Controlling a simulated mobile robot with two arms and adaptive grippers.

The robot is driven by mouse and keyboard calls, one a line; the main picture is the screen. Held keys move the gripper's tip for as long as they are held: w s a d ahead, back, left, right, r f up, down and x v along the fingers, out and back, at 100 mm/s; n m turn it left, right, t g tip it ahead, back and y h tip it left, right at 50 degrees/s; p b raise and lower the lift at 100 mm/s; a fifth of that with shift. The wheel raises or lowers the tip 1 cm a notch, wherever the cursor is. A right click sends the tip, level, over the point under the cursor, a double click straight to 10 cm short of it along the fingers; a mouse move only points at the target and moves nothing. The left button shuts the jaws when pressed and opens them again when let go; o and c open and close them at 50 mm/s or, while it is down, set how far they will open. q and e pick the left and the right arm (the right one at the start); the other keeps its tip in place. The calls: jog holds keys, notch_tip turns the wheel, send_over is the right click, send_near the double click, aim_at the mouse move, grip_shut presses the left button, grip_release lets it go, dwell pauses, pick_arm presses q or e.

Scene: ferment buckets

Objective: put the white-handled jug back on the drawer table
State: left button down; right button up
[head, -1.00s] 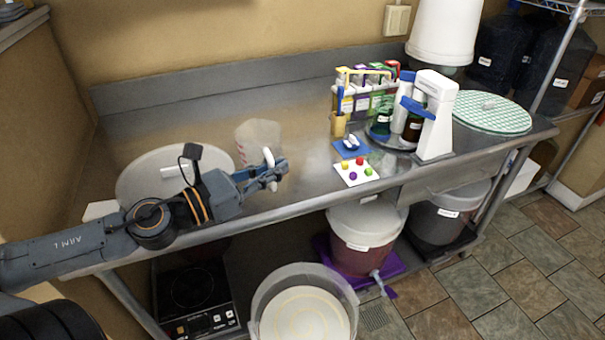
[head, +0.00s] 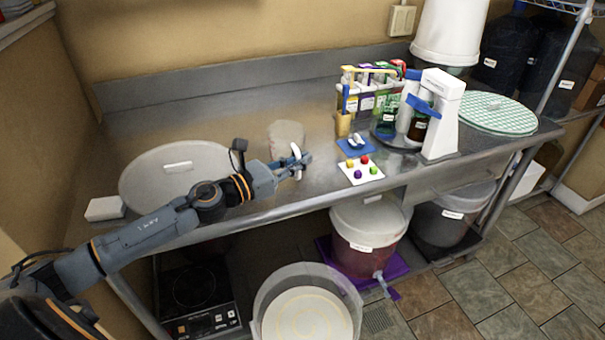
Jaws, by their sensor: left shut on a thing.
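The jug (head: 286,134) is translucent with a white handle (head: 297,160). It is upright at the steel drawer table (head: 230,118), near the front edge. I cannot tell whether its base touches the top. My left gripper (head: 303,161) is shut on the handle, on the jug's near side. The drawer (head: 450,176) shows under the right part of the table. My right gripper is not in view.
A round pale lid (head: 150,190) and a small white block (head: 105,208) lie left. Buckets (head: 365,235) stand below.

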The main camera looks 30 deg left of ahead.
aim_at(295, 177)
pick_arm(q)
jog(key=shift+w+a+f, duration=0.1)
jog(key=shift+w+f, duration=0.15)
jog(key=shift+f, duration=0.6)
jog(key=shift+w+d+f, duration=0.1)
jog(key=shift+w+f, duration=0.2)
jog(key=shift+f, duration=0.5)
jog(key=shift+w+a+f, duration=0.1)
jog(key=shift+w+f, duration=0.15)
jog(key=shift+f, duration=0.6)
jog(key=shift+f+b, duration=0.15)
jog(key=shift+b, duration=0.15)
jog(key=c, duration=1.9)
grip_release()
jog(key=o, duration=0.5)
jog(key=shift+c, duration=0.2)
